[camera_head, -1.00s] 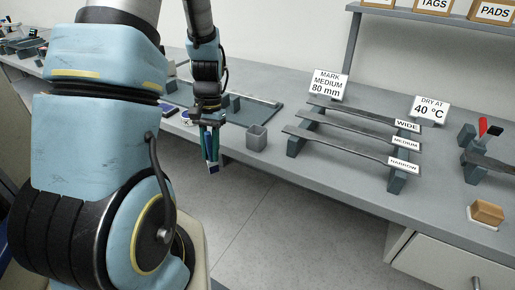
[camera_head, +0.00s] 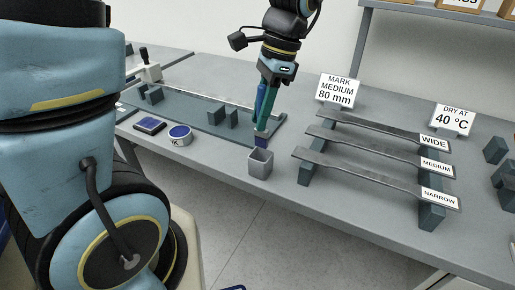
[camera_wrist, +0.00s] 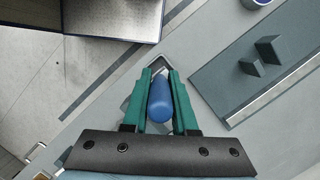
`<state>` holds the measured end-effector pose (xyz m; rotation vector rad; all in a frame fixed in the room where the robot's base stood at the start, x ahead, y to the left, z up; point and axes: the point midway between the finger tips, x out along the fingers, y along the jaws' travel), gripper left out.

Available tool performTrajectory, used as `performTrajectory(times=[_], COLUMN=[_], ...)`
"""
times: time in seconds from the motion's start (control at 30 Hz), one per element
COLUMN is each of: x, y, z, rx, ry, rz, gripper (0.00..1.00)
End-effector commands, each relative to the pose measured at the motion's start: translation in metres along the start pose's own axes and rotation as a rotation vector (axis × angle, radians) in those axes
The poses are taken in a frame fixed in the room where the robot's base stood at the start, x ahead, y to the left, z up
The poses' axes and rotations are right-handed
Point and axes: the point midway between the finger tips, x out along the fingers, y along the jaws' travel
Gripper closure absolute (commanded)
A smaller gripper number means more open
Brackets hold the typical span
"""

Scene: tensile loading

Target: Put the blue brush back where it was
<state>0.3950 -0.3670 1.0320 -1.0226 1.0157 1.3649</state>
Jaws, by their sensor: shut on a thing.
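My gripper (camera_head: 266,112) has green fingers and points down over the bench, shut on the blue brush (camera_head: 260,141). The brush's lower end sits just above or at the opening of a small square grey cup (camera_head: 260,167); I cannot tell whether it is inside the rim. In the wrist view, the brush's rounded blue end (camera_wrist: 160,100) lies between the two green fingers. The cup's rim (camera_wrist: 132,75) shows behind the fingers there, partly hidden by them.
A rack of grey bars (camera_head: 355,150) with labels stands to the right of the cup. A round tub with blue contents (camera_head: 180,134) and a dark blue pad (camera_head: 149,126) lie to the left. A grey tray with blocks (camera_head: 190,112) lies behind. The bench's front edge is close to the cup.

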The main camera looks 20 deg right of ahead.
Motion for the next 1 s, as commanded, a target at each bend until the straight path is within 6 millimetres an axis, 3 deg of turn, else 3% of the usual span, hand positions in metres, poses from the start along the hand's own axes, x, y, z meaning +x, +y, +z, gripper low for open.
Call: performTrajectory(times=[0.1, 0.53, 0.97, 1.0], x=[0.020, 0.070, 0.079, 0.079], y=[0.000, -0.001, -0.002, -0.002], z=[-0.004, -0.018, -0.021, -0.021], rx=[0.000, -0.003, -0.004, -0.004], ry=[-0.005, -0.003, 0.000, 0.000], rz=[0.003, 0.003, 0.001, 0.001], gripper=[1.00, 1.00, 1.00, 0.73])
